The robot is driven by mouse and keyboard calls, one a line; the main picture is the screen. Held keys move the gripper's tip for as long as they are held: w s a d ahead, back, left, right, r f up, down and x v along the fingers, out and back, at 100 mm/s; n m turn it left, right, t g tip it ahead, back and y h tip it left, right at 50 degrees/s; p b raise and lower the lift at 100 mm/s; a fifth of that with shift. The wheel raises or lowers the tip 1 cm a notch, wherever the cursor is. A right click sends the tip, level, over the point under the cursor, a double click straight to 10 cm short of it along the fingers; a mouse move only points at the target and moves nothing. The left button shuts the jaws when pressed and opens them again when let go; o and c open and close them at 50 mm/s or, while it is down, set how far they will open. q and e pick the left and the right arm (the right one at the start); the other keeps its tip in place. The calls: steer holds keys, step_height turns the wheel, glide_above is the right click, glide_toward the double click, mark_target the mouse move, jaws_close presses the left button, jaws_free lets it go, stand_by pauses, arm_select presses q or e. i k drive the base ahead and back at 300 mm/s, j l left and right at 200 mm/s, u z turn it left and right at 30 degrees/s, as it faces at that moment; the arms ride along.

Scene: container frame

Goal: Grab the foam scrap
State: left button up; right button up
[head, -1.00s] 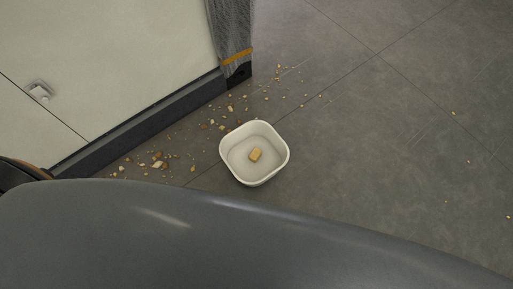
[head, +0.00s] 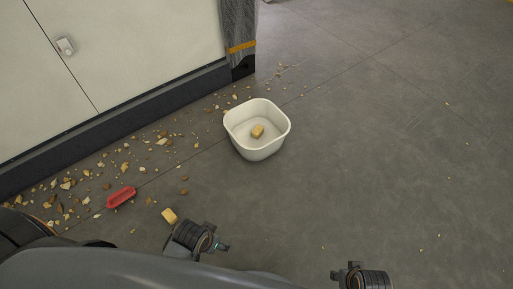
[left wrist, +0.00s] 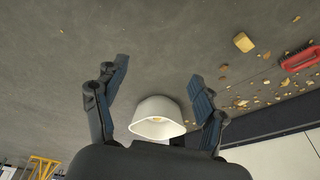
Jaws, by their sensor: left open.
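A small yellow foam scrap (head: 169,215) lies on the grey floor, just left of my left arm's end in the head view. It also shows in the left wrist view (left wrist: 243,42), to the right of my left gripper and apart from it. A second yellow piece (head: 257,131) lies inside a white bin (head: 240,143). My left gripper (left wrist: 158,75) is open and empty, with the bin showing beyond and between its fingers. My right arm's end (head: 360,278) is at the bottom edge of the head view; its fingers cannot be made out.
A red object (head: 120,196) lies on the floor left of the scrap; it also shows in the left wrist view (left wrist: 298,58). Many brown and tan crumbs are scattered along the white cabinet (head: 130,45). The floor to the right is mostly clear.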

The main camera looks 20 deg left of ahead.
mark_target(169, 214)
steer(key=u, duration=0.45)
steer(key=j+u, duration=0.1)
steer(key=u, duration=0.3)
steer(key=i+u, duration=0.1)
steer(key=u, duration=0.8)
steer(key=i+j, duration=0.05)
